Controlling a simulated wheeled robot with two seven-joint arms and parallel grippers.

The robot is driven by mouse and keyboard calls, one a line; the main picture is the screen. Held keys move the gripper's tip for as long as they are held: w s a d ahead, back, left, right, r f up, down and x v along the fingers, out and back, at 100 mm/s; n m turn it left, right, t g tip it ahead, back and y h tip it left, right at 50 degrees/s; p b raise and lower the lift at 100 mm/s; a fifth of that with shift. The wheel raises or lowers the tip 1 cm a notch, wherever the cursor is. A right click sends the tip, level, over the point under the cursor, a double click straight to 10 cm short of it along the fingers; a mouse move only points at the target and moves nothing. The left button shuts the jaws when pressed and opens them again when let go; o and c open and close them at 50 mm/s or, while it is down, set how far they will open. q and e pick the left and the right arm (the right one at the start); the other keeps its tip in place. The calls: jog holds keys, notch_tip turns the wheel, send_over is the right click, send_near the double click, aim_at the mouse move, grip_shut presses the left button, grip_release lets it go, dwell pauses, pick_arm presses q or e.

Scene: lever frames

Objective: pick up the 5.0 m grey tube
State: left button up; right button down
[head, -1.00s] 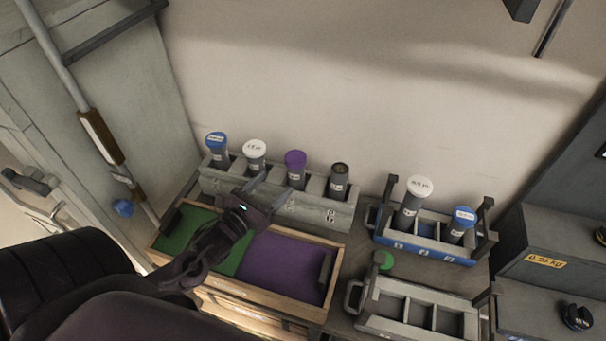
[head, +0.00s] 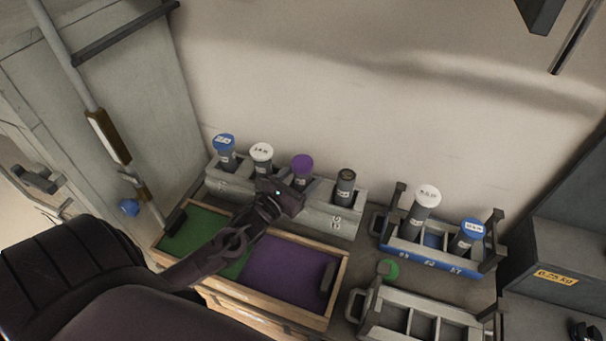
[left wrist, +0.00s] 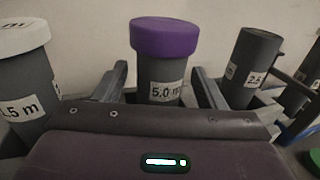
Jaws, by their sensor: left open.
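The 5.0 m grey tube (head: 301,174) has a purple cap and stands upright in the grey rack (head: 343,222) at the back wall. In the left wrist view the tube (left wrist: 158,72) stands beyond and between my two open fingers, its "5.0 m" label facing me. My left gripper (head: 290,188) is open and just in front of the tube; it also shows in the left wrist view (left wrist: 165,92). I cannot tell whether a finger touches the tube. The tube's lower part is hidden by my gripper and the rack. My right gripper is not in view.
Neighbouring tubes stand close: a white-capped one (head: 262,157) on the left and an uncapped one (head: 345,187) on the right. A wooden tray (head: 338,290) with green and purple sections lies in front. A blue rack (head: 428,258) with two tubes stands right.

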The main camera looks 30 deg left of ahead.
pick_arm(q)
jog(key=shift+w, duration=0.15)
grip_shut()
dwell(0.4)
jog(key=shift+r, duration=0.1)
